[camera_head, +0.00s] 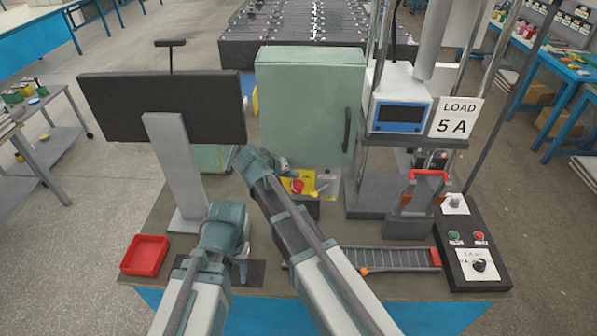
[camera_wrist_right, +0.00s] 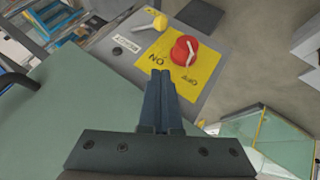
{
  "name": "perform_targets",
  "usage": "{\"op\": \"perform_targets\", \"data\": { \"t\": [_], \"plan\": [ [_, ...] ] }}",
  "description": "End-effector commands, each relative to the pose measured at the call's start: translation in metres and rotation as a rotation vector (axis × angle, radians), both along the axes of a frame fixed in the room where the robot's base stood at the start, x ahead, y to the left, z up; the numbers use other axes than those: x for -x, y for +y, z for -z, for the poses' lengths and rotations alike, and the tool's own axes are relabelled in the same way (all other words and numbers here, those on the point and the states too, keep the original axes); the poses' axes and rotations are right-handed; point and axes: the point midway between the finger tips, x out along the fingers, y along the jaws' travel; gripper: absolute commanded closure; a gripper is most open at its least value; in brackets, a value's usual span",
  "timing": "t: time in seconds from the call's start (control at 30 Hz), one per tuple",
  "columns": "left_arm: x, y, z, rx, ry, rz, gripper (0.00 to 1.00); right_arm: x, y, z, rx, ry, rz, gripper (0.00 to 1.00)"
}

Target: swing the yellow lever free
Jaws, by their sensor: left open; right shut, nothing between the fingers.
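The yellow lever (camera_wrist_right: 159,21) shows in the right wrist view as a yellow knob on a pale shaft, on a grey panel beyond my fingertips. In the head view the yellow lever (camera_head: 313,194) is small, just right of a red rotary knob (camera_head: 297,187). The red knob (camera_wrist_right: 184,50) sits on a yellow plate (camera_wrist_right: 155,62) marked with letters. My right gripper (camera_wrist_right: 161,73) is shut and empty, its tips over the plate's near edge, apart from the lever. My left gripper (camera_head: 241,270) is open and low over the table, mostly hidden by its wrist.
A green cabinet (camera_head: 309,100) stands behind the panel. A dark screen (camera_head: 160,108) stands at left and a red tray (camera_head: 145,255) at front left. A press-like machine (camera_head: 400,190) and a button box (camera_head: 472,263) stand at right. A dark strip (camera_head: 390,259) lies in front.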

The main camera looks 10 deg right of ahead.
Motion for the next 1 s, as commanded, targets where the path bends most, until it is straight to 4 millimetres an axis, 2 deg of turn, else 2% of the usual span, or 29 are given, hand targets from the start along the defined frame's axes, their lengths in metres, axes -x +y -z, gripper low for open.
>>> {"op": "perform_targets", "data": {
  "t": [0.03, 0.1, 0.4, 0.83, 1.0],
  "plan": [
    [0.0, 0.0, -0.013, 0.0, 0.0, 0.0, 0.5, 0.005, 0.007, -0.013, 0.0, 0.0, -0.003, 1.0],
    [0.0, 0.0, -0.02, 0.0, 0.0, 0.001, 0.5, 0.01, 0.015, -0.021, 0.001, 0.001, -0.003, 1.0],
    [0.0, 0.0, -0.035, 0.0, 0.0, 0.001, 0.5, 0.021, 0.033, -0.035, 0.0, 0.001, -0.001, 1.0],
    [0.0, 0.0, -0.034, 0.0, 0.0, 0.001, 0.5, 0.022, 0.034, -0.034, 0.0, -0.002, -0.001, 1.0],
    [0.0, 0.0, -0.013, 0.0, 0.0, 0.001, 0.5, 0.02, 0.026, -0.02, 0.021, -0.051, -0.02, 1.0]
  ]
}}
